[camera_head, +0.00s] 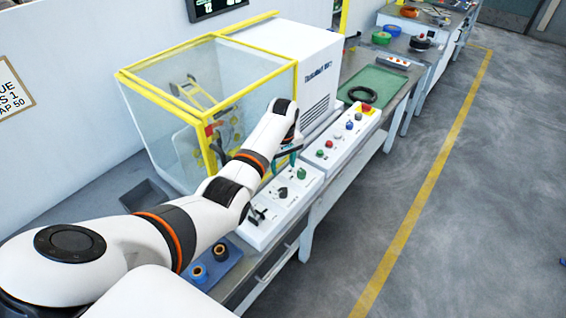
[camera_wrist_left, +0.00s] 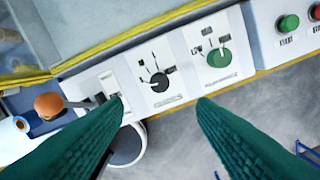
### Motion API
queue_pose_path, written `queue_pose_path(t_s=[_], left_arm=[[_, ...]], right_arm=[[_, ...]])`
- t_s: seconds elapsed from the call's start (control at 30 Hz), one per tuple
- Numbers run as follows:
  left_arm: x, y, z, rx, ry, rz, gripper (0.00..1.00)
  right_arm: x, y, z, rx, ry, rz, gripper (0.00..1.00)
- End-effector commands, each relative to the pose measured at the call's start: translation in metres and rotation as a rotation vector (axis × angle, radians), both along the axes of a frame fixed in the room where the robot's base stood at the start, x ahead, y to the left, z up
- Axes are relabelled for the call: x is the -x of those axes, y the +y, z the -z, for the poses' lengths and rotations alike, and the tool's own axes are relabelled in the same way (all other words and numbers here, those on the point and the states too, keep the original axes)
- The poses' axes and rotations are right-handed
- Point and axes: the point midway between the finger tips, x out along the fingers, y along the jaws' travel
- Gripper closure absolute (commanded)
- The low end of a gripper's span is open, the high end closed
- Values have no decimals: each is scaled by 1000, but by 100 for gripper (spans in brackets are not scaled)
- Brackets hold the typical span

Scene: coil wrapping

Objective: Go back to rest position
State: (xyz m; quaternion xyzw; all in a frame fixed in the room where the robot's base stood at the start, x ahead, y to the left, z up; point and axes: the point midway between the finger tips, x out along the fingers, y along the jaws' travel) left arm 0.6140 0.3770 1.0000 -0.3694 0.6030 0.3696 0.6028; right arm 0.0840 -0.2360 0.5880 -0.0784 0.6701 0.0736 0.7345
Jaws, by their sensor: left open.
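My left arm reaches in from the left in the camera_head view. My left gripper (camera_head: 284,160) is over the white control panel (camera_head: 262,232) in front of the wrapping machine (camera_head: 312,62). In the left wrist view my left gripper (camera_wrist_left: 160,103) has its two teal fingers spread wide, with nothing between them. A black dial (camera_wrist_left: 158,82) and a green knob (camera_wrist_left: 218,58) on the panel show beyond the fingertips. Whether the fingers touch the panel cannot be told. My right gripper is not in view.
The machine's yellow-framed glass enclosure (camera_head: 215,85) stands behind the arm. A second button panel (camera_head: 340,137) and a green tray (camera_head: 385,82) with a black coil (camera_head: 362,94) lie further along the bench. Tape rolls sit on a blue tray (camera_head: 222,267).

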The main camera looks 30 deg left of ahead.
Motion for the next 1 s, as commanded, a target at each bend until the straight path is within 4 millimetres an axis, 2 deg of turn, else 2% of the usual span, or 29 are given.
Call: queue_pose_path(t_s=[0.5, 0.63, 0.77, 0.9, 1.0], left_arm=[[0, 0, -1, -1, 0, 0, 48], [9, -4, 10, -16, -4, 44, 48], [37, -18, 36, -63, -21, 191, 48], [91, -47, 65, -118, -53, 433, 48], [135, -72, 74, -144, -81, 608, 48]], right_arm=[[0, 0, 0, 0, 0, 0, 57], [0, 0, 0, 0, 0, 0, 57], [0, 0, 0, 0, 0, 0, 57], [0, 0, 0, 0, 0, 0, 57], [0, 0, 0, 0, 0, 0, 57]])
